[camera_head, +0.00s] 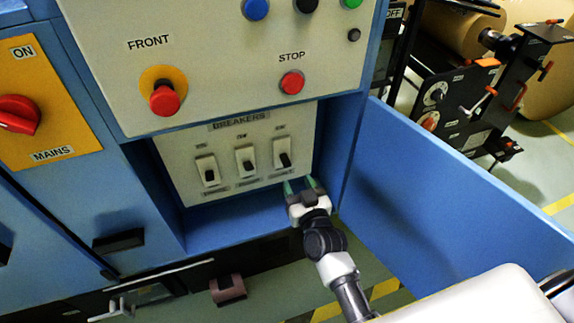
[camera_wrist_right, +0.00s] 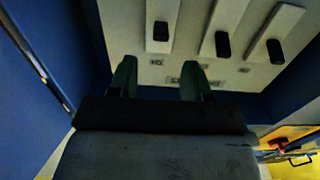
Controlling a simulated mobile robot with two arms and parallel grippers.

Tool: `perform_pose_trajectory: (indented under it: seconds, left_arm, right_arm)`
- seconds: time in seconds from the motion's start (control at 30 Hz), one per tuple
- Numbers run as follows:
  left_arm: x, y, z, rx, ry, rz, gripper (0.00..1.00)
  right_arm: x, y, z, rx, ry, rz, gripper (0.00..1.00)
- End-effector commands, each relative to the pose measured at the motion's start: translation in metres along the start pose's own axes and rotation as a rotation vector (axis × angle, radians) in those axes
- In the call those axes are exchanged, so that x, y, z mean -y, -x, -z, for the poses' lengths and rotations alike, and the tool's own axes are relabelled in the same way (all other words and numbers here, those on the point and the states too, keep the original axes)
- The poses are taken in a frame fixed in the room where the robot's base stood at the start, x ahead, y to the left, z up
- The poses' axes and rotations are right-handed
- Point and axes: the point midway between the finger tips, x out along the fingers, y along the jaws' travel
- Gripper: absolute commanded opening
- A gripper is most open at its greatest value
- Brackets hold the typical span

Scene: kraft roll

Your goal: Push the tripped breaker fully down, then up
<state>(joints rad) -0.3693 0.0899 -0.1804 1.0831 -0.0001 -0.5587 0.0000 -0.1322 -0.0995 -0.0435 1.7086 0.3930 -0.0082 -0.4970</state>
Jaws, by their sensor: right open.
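The breaker panel (camera_head: 180,150) is a pale plate set back in a blue cabinet recess. It carries a left breaker (camera_head: 209,172), a middle breaker (camera_head: 246,161) and a right breaker (camera_head: 283,154), each a white plate with a black lever. The right breaker's lever looks slanted; exact lever positions are hard to tell. My right gripper (camera_head: 302,184) is open and empty, just below and right of the right breaker. In the right wrist view its green fingers (camera_wrist_right: 158,74) are apart, pointing at the panel near the closest breaker (camera_wrist_right: 161,30), not visibly touching it. My left gripper is out of view.
A blue door (camera_head: 440,190) stands open to the right of my right arm. Above the recess, a control panel has a red stop button (camera_head: 292,83) and a red front button (camera_head: 165,98). A red mains switch (camera_head: 18,114) is at the left. The recess floor is clear.

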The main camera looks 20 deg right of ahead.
Motion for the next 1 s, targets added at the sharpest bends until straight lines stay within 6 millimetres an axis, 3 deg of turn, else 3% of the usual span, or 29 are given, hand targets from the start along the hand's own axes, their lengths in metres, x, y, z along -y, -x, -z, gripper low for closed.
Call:
perform_pose_trajectory:
  seconds: [0.2,0.4,0.83,1.0]
  left_arm:
    - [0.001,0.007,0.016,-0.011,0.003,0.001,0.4]
    - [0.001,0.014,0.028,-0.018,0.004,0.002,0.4]
    - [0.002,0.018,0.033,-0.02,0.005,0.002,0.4]
    - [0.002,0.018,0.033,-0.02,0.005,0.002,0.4]
  right_arm:
    - [0.001,-0.044,-0.001,-0.001,-0.001,0.0,0.49]
    - [0.0,-0.073,-0.002,0.001,0.0,0.0,0.49]
    - [0.0,-0.083,-0.001,0.002,0.0,0.001,0.49]
    - [0.0,-0.083,-0.001,0.002,0.0,0.001,0.24]
